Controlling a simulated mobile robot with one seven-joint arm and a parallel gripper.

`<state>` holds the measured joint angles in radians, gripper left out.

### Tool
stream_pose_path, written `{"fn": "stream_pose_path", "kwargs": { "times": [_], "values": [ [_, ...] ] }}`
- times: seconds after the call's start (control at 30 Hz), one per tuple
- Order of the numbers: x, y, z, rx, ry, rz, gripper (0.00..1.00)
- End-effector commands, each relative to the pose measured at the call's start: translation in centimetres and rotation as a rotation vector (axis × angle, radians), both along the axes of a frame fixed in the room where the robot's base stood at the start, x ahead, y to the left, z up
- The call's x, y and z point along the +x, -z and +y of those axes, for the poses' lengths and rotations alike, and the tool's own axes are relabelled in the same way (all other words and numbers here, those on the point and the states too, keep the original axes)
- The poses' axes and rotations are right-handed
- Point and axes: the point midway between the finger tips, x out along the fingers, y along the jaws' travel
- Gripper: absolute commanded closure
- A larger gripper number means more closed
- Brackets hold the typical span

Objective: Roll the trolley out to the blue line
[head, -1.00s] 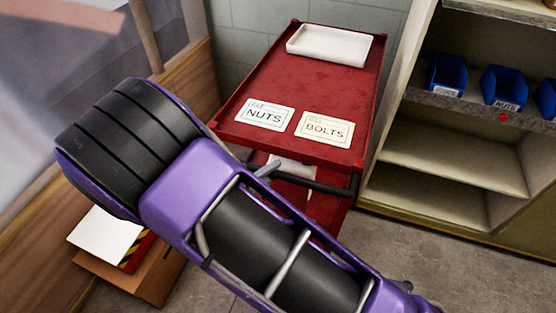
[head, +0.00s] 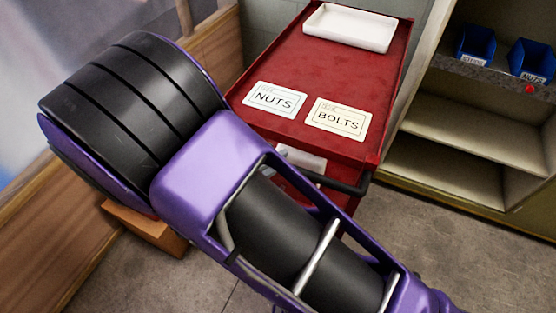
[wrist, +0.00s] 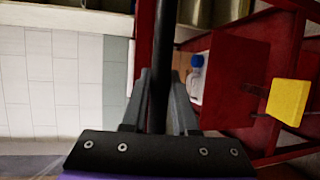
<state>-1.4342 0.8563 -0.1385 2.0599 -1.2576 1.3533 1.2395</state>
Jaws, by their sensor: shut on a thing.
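The red trolley (head: 330,70) stands in the upper middle of the head view, with NUTS (head: 274,99) and BOLTS (head: 338,117) labels and a white tray (head: 350,27) on its top. Its dark handle (head: 350,187) runs along the near end, partly hidden by my arm. In the wrist view the handle bar (wrist: 162,55) passes between the two fingers of my gripper (wrist: 160,100), which is shut on it. The gripper is hidden in the head view. The blue line is not visible in either view.
A shelf unit (head: 455,130) with blue bins (head: 475,45) stands to the trolley's right. A wood-panelled wall (head: 70,235) is at left, with a cardboard box (head: 150,225) beside it. Grey floor (head: 440,245) shows clear at lower right. A blue-capped bottle (wrist: 196,75) shows by the trolley's red frame.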

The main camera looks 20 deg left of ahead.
Motion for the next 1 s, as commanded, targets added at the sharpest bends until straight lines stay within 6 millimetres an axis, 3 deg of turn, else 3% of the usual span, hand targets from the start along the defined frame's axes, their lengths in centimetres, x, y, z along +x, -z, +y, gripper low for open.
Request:
{"fn": "stream_pose_path", "kwargs": {
  "times": [0.47, 0.5, 0.63, 1.0],
  "values": [
    [-0.23, 0.05, 0.11, 0.001, -0.003, 0.002, 1.0],
    [-0.22, 0.06, 0.11, 0.001, -0.003, 0.002, 0.69],
    [-0.19, 0.04, 0.09, 0.001, -0.002, 0.002, 0.46],
    [-0.41, -0.06, 0.22, 0.001, -0.001, 0.0, 0.43]
  ]
}}
